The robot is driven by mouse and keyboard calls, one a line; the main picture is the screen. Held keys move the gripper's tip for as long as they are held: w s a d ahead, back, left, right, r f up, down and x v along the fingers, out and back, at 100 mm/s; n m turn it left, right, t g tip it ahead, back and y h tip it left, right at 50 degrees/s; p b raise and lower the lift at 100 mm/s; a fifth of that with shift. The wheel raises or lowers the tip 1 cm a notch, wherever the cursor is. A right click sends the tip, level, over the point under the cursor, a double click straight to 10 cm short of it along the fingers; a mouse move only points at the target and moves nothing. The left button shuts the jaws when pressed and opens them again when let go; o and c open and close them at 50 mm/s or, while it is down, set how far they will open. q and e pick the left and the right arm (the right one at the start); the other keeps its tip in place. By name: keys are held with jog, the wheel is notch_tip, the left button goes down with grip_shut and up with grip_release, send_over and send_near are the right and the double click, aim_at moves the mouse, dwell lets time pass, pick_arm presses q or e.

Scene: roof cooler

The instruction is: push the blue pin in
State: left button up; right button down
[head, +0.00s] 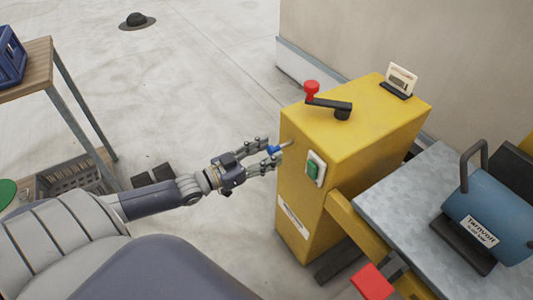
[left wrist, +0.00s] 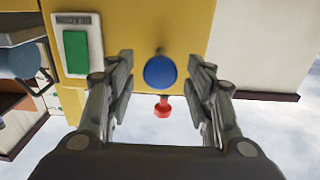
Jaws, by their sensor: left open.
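The blue pin (head: 273,150) sticks out of the side face of the yellow housing (head: 297,170) on a thin metal shaft. In the left wrist view its round blue knob (left wrist: 160,71) is seen end-on. My left gripper (head: 268,154) is open, its fingers pointing at the housing, one on each side of the knob. In the left wrist view there is a gap between the knob and each finger of the gripper (left wrist: 163,80). My right gripper is not in view.
A green button (head: 313,169) in a white frame sits on the housing beside the pin. A crank with a red knob (head: 311,87) is on top, with a small card (head: 401,79) behind. A blue machine (head: 492,215) stands right. A wooden-topped table (head: 30,72) stands left.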

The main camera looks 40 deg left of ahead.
aim_at(269, 151)
pick_arm(q)
jog(key=shift+w, duration=0.1)
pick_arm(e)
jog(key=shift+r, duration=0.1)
